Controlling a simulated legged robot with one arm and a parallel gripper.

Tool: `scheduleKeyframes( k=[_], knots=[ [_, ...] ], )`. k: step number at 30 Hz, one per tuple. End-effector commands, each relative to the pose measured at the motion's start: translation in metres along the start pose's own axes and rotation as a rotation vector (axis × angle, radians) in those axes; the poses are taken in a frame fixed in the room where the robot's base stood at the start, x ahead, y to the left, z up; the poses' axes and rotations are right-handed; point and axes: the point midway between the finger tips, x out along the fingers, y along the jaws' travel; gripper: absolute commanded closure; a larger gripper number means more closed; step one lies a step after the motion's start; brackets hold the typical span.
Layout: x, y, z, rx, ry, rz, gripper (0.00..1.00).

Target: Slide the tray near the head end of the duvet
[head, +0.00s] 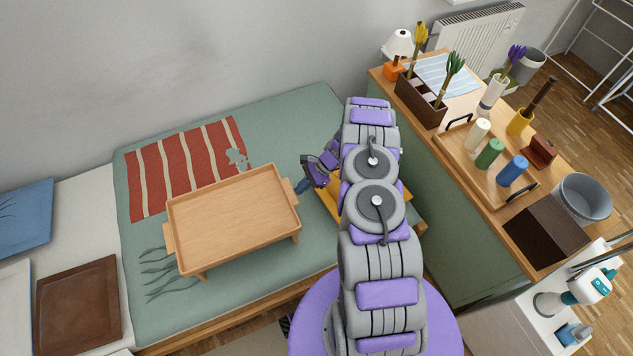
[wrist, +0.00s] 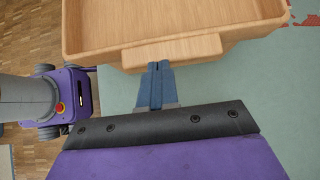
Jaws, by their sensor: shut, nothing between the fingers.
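The wooden tray (head: 232,216) with short legs and side handles stands on the green duvet (head: 200,290), partly over a red striped cloth. Pillows lie at the left end of the bed. My gripper (head: 301,187) is at the tray's right side, by the right handle. In the wrist view my gripper (wrist: 155,68) has its blue fingers together, with the tips at the edge of the tray's handle (wrist: 172,50). The fingers hold nothing. I cannot tell whether they touch the handle.
The striped cloth (head: 180,165) lies behind the tray. A wooden-topped dresser (head: 455,150) with vases, candles and a tray stands at right. Duvet left of the tray is mostly clear.

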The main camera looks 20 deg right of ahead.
Motion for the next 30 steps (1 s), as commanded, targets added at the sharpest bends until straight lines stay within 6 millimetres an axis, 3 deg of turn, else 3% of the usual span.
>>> scheduleKeyframes(
  k=[3, 21, 30],
  knots=[
    [0.027, 0.002, 0.023, -0.001, -0.006, 0.009, 1.0],
    [0.131, 0.003, 0.122, -0.001, -0.002, 0.011, 1.0],
    [0.159, 0.003, 0.151, 0.0, 0.0, 0.011, 1.0]
  ],
)
